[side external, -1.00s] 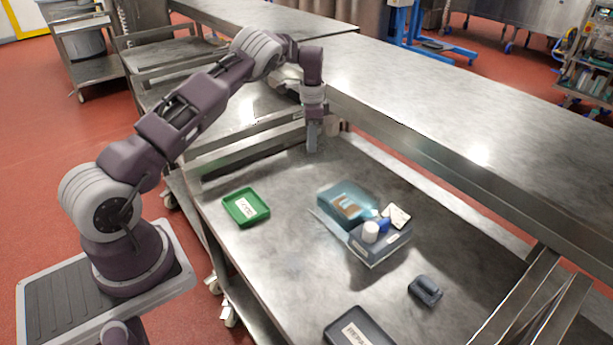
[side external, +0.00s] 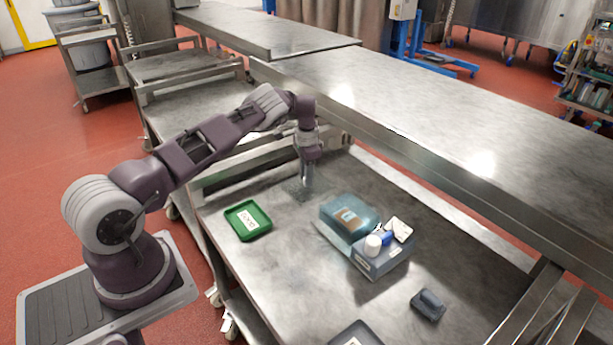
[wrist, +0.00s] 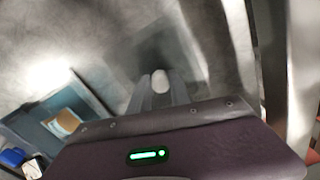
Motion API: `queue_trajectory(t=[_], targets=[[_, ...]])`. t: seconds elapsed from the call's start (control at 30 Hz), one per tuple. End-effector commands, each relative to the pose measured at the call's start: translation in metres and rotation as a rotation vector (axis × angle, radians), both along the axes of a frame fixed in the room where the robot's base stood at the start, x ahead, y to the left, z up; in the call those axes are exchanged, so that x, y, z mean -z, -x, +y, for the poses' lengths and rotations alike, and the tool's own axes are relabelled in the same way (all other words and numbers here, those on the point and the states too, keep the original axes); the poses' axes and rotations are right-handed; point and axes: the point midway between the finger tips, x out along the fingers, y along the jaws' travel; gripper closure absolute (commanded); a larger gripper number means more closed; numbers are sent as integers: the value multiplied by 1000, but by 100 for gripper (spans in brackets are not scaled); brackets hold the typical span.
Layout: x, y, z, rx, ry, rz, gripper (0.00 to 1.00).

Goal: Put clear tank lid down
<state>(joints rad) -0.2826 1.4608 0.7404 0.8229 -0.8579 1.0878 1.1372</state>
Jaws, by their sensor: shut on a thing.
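My gripper (side external: 306,187) is low over the back left part of the steel table, pointing down, and is shut. In the wrist view, its fingers (wrist: 160,92) close around a pale rounded knob (wrist: 160,80), which looks like the handle of the clear tank lid. The lid (side external: 293,188) itself is nearly invisible; a faint patch shows around the fingertips at the tabletop. I cannot tell whether it touches the table. A bluish clear tank (side external: 338,207) with a brown item inside stands to the right of the gripper, apart from it.
A grey-blue bin (side external: 375,264) with a white bottle and blue item adjoins the tank. A green tray (side external: 262,229) lies front left, a dark block (side external: 427,305) front right, a dark tray (side external: 357,335) at the near edge. A raised steel bench (side external: 440,110) runs behind.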

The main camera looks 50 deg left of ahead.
Motion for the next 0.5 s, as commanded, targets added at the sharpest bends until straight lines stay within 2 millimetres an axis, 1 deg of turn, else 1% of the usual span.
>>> queue_trajectory(t=[0.03,0.07,0.1,0.17,0.43,0.5], targets=[[2,0,0,0,1,0,100],[2,0,0,-1,1,0,74],[2,0,0,-1,1,0,66],[2,0,0,0,1,0,54],[2,0,0,0,1,1,54],[-2,0,0,0,-1,0,54]])
